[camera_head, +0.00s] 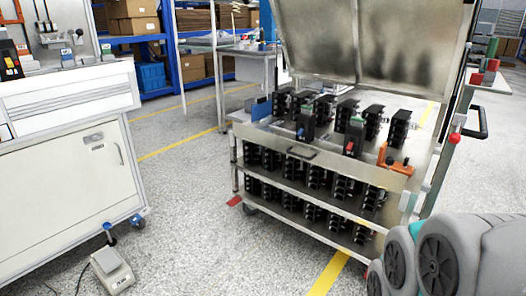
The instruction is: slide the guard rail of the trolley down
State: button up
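The trolley (318,196) is a metal cart with shelves, standing right of centre. Rows of black breakers fill its top and the shelf below. A flat metal strip with a small dark handle (297,151) runs along the front of the top level; it looks like the guard rail (335,168), at top-shelf height, but I cannot tell for certain. An orange clamp-like part (395,160) sits near its right end. A large metal lid (370,50) stands raised at the back. My grey arm links show at the bottom right, in front of the trolley's lower right corner. My gripper is not visible.
A white cabinet (65,165) stands at left, with a small pedal-like device (112,270) on the floor before it. Speckled floor (195,220) between cabinet and trolley is clear. The trolley's right side has a red knob (455,137) and a black handle (480,122).

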aim_at(394, 182)
jog(key=u, duration=0.1)
jog(key=i+l, duration=0.8)
